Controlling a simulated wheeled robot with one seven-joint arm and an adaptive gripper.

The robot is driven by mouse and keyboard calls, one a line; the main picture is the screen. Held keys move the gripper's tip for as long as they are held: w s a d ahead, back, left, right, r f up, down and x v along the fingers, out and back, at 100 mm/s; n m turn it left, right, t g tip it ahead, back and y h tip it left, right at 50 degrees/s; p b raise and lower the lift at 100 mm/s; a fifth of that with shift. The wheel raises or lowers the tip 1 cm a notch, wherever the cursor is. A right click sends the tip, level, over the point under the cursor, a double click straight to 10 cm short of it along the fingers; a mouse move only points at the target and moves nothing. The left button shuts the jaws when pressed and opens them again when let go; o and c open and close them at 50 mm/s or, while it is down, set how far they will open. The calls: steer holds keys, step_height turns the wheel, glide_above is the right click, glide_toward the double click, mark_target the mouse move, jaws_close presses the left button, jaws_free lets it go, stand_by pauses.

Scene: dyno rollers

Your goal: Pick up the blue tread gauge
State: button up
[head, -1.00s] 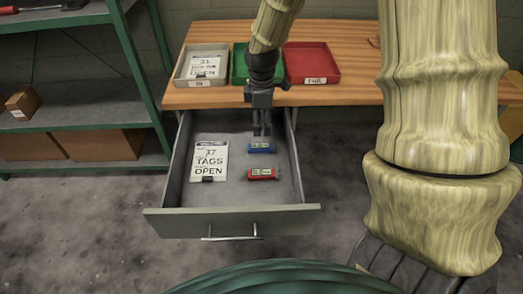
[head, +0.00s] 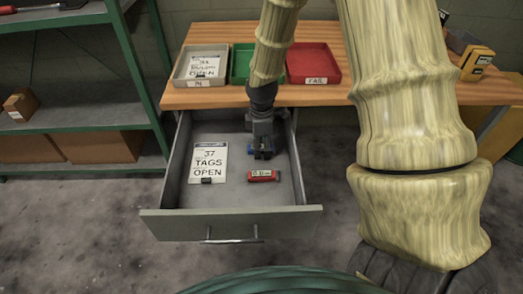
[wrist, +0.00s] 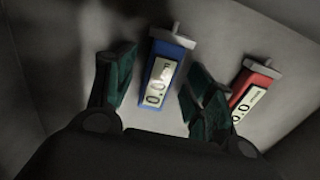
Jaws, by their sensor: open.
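The blue tread gauge (wrist: 167,72) lies in the open drawer, its display facing up. In the wrist view it sits between the two green-padded fingers of my gripper (wrist: 155,88), with space showing on both sides. In the head view my gripper (head: 263,152) is down in the drawer and covers part of the blue gauge (head: 252,148). My gripper is open and holds nothing. A red gauge (head: 263,175) lies nearer the drawer front; in the wrist view the red gauge (wrist: 253,88) is just outside the right finger.
Grey (head: 200,82), green (head: 237,75) and red (head: 313,80) trays sit on the wooden bench above. The drawer walls are close around my gripper. A green shelf (head: 90,113) stands left.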

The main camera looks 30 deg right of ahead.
steer(key=c, duration=1.1)
steer(key=shift+r, duration=0.1)
